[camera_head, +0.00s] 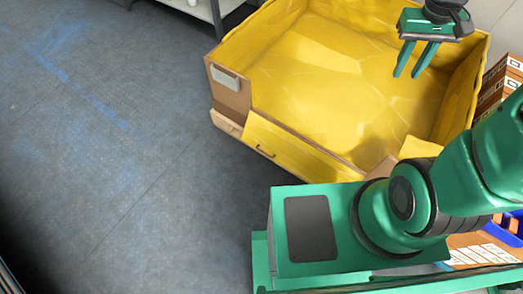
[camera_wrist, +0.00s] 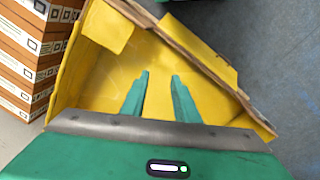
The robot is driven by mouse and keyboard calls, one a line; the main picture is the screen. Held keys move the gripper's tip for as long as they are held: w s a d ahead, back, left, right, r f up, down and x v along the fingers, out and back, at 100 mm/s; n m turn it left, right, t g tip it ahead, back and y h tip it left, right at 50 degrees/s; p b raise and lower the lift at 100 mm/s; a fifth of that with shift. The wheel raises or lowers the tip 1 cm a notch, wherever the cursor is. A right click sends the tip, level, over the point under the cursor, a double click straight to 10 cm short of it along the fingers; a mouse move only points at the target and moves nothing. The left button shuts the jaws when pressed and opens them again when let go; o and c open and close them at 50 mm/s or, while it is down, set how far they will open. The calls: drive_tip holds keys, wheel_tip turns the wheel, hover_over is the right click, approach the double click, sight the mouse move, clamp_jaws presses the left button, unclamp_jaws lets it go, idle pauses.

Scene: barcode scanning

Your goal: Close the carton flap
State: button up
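A large open carton (camera_head: 340,70) with a yellow inside stands in the upper middle of the head view. Its front flap (camera_head: 300,148), yellow with a dark handle-like mark, is folded outward and down along the near edge. In the wrist view the carton (camera_wrist: 110,75) fills the middle, and the flap (camera_wrist: 205,48) shows beyond its brown edge. A smaller yellow piece (camera_head: 420,148) shows at the carton's near right corner. My gripper (camera_head: 409,76) is over the right part of the carton, apart from the flap. Its two fingers (camera_wrist: 160,77) are spread with nothing between them.
Stacked brown boxes (camera_wrist: 30,50) stand close beside the carton, at the right in the head view (camera_head: 500,85). A blue bin (camera_head: 515,222) is at the lower right. A shelf leg (camera_head: 216,15) stands behind the carton. The grey floor (camera_head: 110,150) at left is clear.

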drive_tip(key=w+a+f+n, duration=0.3)
drive_tip(key=w+a+f, duration=0.4)
drive_tip(key=w+f, duration=0.35)
drive_tip(key=n, duration=1)
hover_over(263, 152)
wheel_tip(263, 152, down, 43)
drive_tip(key=shift+t+y, duration=0.3)
drive_tip(key=shift+t, duration=0.2)
wheel_tip(263, 152, down, 10)
drive_tip(key=shift+d+r, duration=0.1)
drive_tip(key=shift+r, duration=0.15)
